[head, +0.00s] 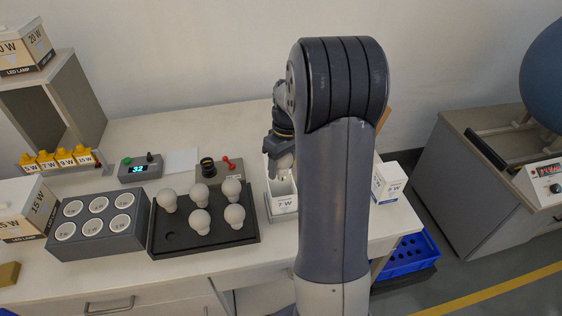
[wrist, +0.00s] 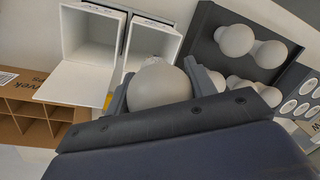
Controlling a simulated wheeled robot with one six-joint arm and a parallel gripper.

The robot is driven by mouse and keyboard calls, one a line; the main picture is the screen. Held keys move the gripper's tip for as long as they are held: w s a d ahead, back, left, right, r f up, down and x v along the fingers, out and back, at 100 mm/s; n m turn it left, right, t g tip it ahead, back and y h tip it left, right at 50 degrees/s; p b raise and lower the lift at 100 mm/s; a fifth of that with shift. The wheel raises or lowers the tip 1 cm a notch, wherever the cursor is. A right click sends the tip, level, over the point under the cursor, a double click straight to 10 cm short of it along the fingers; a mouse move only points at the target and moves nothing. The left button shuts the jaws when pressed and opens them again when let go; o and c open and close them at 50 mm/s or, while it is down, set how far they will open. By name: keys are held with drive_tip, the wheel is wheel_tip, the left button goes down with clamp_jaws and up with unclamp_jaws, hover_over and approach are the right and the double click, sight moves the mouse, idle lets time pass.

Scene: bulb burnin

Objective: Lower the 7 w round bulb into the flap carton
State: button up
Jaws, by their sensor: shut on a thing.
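My gripper (head: 284,168) is shut on a pale round bulb (wrist: 160,86). In the head view the bulb (head: 285,161) is above an open white carton (head: 284,204) marked 7 W. That carton (wrist: 152,42) shows just beyond the bulb in the wrist view. A second open white carton (wrist: 88,48) stands beside it; in the head view a white carton marked W (head: 388,184) shows right of my arm.
A dark tray (head: 165,247) with several bulbs lies left of the 7 W carton. A grey holder block (head: 95,246) with round sockets is farther left. A test box (head: 218,174) with a red switch stands behind. A divided cardboard box (wrist: 35,118) shows in the wrist view.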

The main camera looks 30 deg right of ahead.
sight(282, 178)
drive_tip(key=shift+f+b, duration=0.35)
drive_tip(key=shift+f, duration=0.45)
drive_tip(key=shift+f, duration=0.15)
drive_tip(key=shift+f+b, duration=1.4)
drive_tip(key=shift+f, duration=0.5)
drive_tip(key=o, duration=1.1)
drive_tip(key=shift+c, duration=0.2)
drive_tip(key=shift+r, duration=0.1)
drive_tip(key=r, duration=0.3)
drive_tip(key=d+r, duration=0.1)
drive_tip(key=r, duration=0.6)
drive_tip(key=shift+w+d+r, duration=0.15)
drive_tip(key=shift+w+r, duration=0.05)
drive_tip(key=shift+r, duration=0.1)
